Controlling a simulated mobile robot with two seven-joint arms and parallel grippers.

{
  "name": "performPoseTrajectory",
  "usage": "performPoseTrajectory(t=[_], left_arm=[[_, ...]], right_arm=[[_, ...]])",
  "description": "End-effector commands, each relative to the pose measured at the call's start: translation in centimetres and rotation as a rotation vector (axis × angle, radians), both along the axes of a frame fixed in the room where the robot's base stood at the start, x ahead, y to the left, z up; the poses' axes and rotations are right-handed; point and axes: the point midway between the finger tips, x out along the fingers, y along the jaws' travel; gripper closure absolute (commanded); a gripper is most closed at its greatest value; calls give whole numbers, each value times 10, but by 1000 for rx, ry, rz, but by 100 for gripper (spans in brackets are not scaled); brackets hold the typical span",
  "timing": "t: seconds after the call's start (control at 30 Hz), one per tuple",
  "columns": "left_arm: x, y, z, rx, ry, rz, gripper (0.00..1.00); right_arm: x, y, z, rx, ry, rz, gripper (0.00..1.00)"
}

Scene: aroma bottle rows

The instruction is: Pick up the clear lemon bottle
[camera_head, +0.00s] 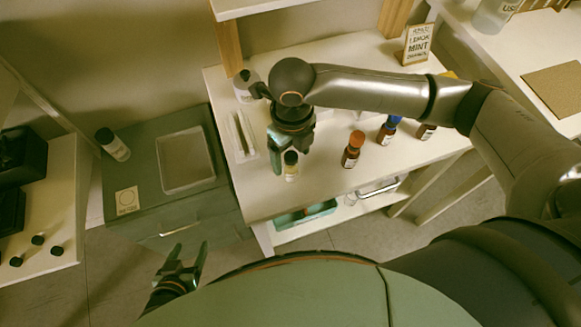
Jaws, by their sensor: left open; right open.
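A small clear bottle with a black cap and a pale yellowish body (291,174) stands upright on the white table, near its front left; its label is too small to read. My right gripper (289,150) is open, pointing down right by this bottle; one green finger shows to the left of the cap. I cannot tell whether the bottle is between the fingers. My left gripper (186,262) is open and empty, low in front of the green cabinet.
On the white table (315,190) stand amber bottles with an orange cap (352,150) and a blue cap (387,132), a narrow white tray (241,136) and a sign reading lemon, mint (416,44). The green cabinet (140,165) holds a shallow tray (187,160) and a black-capped bottle (113,145).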

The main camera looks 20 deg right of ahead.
Motion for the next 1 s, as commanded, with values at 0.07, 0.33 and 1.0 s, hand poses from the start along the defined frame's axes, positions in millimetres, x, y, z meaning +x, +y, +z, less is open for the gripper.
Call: performPoseTrajectory(t=[0.07,0.33,1.0], left_arm=[[0,0,1,0,0,0,30],[0,0,1,-1,0,1,30],[0,0,1,-1,1,1,30]], right_arm=[[-1,1,-9,0,3,0,19],[-2,1,-46,-1,2,-1,19],[-2,1,-50,-1,-1,0,62]])
